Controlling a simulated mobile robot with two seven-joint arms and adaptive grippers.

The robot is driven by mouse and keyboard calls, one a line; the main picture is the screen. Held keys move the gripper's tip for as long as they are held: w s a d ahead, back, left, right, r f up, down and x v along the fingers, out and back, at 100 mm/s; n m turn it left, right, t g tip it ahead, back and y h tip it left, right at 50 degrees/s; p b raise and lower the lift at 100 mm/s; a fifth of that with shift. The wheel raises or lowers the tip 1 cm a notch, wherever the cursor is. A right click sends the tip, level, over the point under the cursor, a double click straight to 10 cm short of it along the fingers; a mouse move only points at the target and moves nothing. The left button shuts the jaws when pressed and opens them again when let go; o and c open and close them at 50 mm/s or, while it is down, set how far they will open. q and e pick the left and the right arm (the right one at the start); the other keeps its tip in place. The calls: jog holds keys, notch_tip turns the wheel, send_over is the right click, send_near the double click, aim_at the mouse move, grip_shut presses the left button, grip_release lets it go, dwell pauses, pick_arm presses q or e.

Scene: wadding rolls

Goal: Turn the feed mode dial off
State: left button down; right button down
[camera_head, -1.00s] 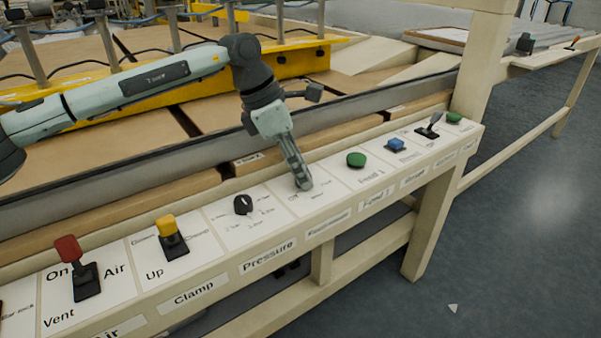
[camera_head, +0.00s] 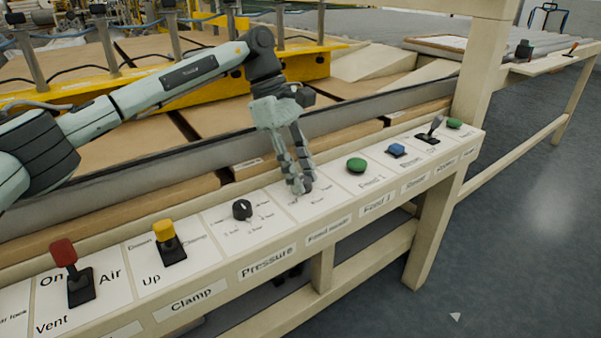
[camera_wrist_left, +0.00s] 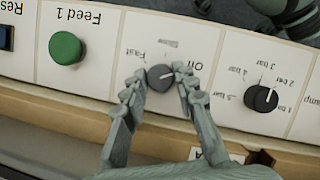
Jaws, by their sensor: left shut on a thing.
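The feed mode dial (camera_wrist_left: 160,78) is a dark round knob in the left wrist view. Its white mark points right, toward the side with the "Off" label; "Fast" is printed to its left. My left gripper (camera_wrist_left: 164,88) is shut on the dial, one finger on each side of it. In the head view my left gripper (camera_head: 300,187) reaches down onto the panel at the "Feed mode" label, and its fingers hide most of the dial. My right gripper is not in view.
The black pressure dial (camera_head: 242,209) is left of my gripper, and the green Feed 1 button (camera_head: 357,165) is right. A yellow clamp lever (camera_head: 166,232), red air lever (camera_head: 67,256), blue button (camera_head: 396,150) and black switch (camera_head: 433,128) share the panel.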

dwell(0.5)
pick_arm(q)
jog(key=c, duration=1.2)
grip_release()
jog(key=v, duration=1.2)
jog(key=shift+d, duration=0.1)
